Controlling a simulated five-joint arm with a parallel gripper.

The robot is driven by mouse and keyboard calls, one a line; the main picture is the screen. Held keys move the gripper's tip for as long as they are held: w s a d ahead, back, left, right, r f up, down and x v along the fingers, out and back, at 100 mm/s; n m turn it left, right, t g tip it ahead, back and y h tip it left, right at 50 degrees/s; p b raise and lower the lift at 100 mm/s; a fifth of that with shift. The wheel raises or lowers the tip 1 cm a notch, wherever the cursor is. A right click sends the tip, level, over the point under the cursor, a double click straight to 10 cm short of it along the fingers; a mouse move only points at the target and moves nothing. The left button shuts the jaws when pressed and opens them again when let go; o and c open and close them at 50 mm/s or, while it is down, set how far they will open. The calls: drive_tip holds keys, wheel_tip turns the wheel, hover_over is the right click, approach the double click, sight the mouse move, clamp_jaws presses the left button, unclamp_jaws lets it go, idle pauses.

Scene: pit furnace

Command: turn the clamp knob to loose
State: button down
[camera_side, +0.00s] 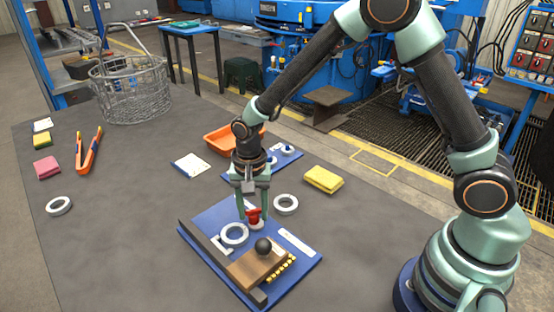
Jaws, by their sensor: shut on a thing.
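A blue board (208,219) lies on the grey table and carries a fixture. On the board are a wooden block with a black ball (263,246), a dark bar, a grey ring (234,234) and a white label strip (297,243). The red clamp knob (254,215) stands near the back of the board on a pale base. My gripper (253,207) points straight down over it and is shut on the knob, with its fingers on either side. The fingers hide part of the knob, and I cannot read its setting.
A loose grey ring (286,204) lies close to the right of my gripper. A yellow sponge stack (323,179), an orange tray (222,139) and a second blue board (284,159) are behind. The table's left front is clear.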

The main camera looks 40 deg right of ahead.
sight(253, 210)
drive_tip(key=shift+n, duration=0.4)
drive_tip(key=c, duration=0.6)
unclamp_jaws()
drive_tip(key=shift+r, duration=0.1)
wheel_tip(253, 210, up, 12)
